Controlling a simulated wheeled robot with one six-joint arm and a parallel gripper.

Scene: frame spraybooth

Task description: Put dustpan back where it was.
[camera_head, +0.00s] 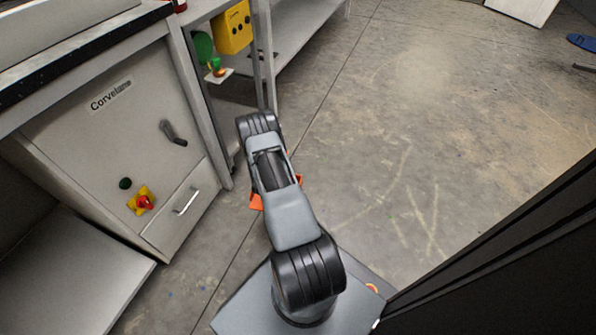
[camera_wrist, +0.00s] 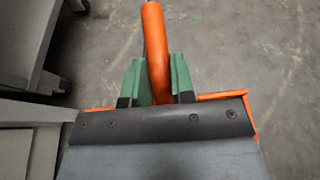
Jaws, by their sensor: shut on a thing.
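The dustpan has an orange handle (camera_wrist: 154,40), orange edges and a dark riveted strip across a grey pan. In the wrist view, my gripper (camera_wrist: 157,85) is shut around the handle, with one green finger on each side. The dustpan's pan fills the lower part of that view. In the head view, my arm hides the gripper and most of the dustpan (camera_head: 256,202); only orange bits show on either side of the arm. The dustpan is over the floor; its exact height cannot be told.
A grey cabinet (camera_head: 120,150) with a drawer and a red-yellow switch (camera_head: 142,201) stands at left. Behind it is a shelf frame with a yellow control box (camera_head: 231,27). A dark panel (camera_head: 500,270) is at lower right. The concrete floor (camera_head: 430,130) is mostly clear; a blue object (camera_head: 581,42) lies far right.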

